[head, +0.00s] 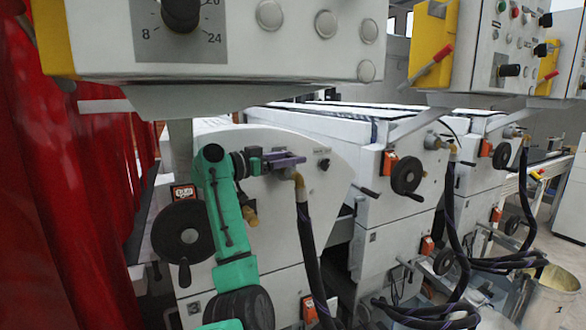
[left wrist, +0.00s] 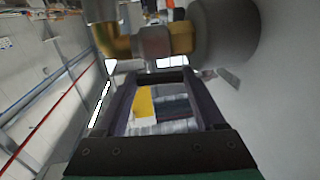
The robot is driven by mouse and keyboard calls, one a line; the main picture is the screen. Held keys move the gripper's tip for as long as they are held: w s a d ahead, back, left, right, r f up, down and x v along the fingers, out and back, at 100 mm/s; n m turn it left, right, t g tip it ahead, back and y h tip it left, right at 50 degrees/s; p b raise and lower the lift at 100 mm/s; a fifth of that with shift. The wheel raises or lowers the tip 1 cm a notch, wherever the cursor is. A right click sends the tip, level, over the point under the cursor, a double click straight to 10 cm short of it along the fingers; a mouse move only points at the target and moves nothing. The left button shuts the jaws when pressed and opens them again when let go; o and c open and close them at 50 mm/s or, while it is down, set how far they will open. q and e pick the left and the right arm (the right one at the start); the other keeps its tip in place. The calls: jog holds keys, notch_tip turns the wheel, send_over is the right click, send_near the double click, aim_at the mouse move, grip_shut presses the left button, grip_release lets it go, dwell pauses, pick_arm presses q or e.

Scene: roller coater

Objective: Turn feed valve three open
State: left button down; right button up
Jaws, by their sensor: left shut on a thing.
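My left gripper (head: 290,160) has purple fingers and is at the upper front of the nearest white machine panel. It is at the brass-coloured feed valve fitting (head: 297,180), above a thick black hose. In the left wrist view the fingers stand apart, with a dark bar (left wrist: 160,76) across their tips. The gripper is shut on a part of this valve, but the part's shape is hard to make out. The brass fitting (left wrist: 182,38) shows just beyond the fingertips. No valve number is readable. My right gripper is not in view.
A control box (head: 240,40) hangs low above my arm. A black handwheel (head: 183,238) is at the lower left, beside a red curtain (head: 60,200). Black hoses (head: 310,250) hang at the right. Similar machines with handwheels (head: 407,175) stand further right, near a bucket (head: 548,295).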

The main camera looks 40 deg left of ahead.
pick_arm(q)
jog(key=shift+s, duration=0.1)
grip_release()
dwell(0.3)
